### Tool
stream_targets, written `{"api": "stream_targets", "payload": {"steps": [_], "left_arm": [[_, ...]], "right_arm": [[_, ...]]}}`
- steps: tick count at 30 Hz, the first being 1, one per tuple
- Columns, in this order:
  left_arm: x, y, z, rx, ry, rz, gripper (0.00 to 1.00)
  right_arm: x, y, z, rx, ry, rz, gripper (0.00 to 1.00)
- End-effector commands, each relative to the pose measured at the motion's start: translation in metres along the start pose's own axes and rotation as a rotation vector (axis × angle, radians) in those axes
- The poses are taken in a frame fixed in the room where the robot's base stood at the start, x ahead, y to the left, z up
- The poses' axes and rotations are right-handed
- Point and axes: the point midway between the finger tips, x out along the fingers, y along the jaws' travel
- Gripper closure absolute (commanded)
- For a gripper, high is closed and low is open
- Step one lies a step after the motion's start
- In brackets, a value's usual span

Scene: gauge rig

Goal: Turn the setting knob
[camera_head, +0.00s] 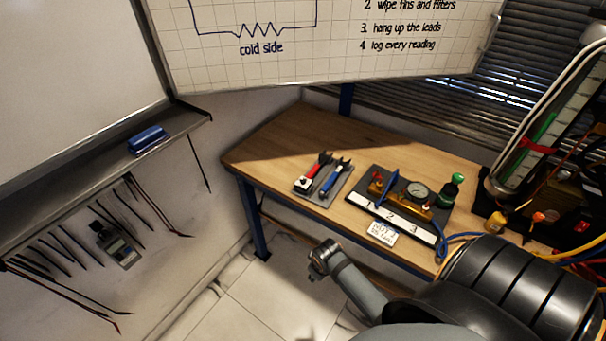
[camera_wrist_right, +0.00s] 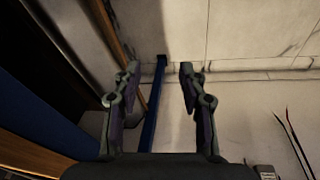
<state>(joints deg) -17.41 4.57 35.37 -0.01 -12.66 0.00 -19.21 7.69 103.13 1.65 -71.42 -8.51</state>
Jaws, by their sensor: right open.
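The gauge rig board (camera_head: 361,199) lies on the wooden bench, with a round dial gauge (camera_head: 418,193), brass fittings (camera_head: 376,186) and a dark cylinder with a green top (camera_head: 457,179). Places 1, 2 and 3 are marked along its front strip. The setting knob is too small to tell apart among these parts. My right gripper shows in the right wrist view (camera_wrist_right: 158,90), with its two fingers apart and nothing between them. In the head view the arm end (camera_head: 322,260) hangs in front of the bench, apart from the rig. My left gripper is not in view.
The wooden bench (camera_head: 280,145) has a blue leg (camera_head: 249,215). A tool mat with red and blue tools (camera_head: 333,180) lies left of the rig. A handwritten card (camera_head: 382,233) is at the rig's front. Blue hose (camera_head: 440,250) runs at right. Floor left of the bench is clear.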

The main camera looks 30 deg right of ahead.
Motion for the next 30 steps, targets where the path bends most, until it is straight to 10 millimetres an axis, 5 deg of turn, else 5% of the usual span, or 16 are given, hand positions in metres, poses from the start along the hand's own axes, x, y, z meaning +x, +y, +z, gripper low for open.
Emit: {"api": "stream_targets", "payload": {"steps": [3,11,21,30], "left_arm": [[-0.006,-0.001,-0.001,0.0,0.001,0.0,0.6],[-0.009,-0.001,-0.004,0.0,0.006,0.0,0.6],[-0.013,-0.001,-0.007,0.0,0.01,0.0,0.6],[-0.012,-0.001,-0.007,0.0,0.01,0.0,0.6]], "right_arm": [[-0.041,0.019,-0.047,-0.106,0.002,0.007,0.58],[-0.084,0.061,-0.121,-0.351,-0.052,-0.002,0.58],[-0.176,0.145,-0.231,-0.724,-0.125,-0.105,0.58],[-0.213,0.173,-0.261,-0.858,-0.12,-0.186,0.58]]}}
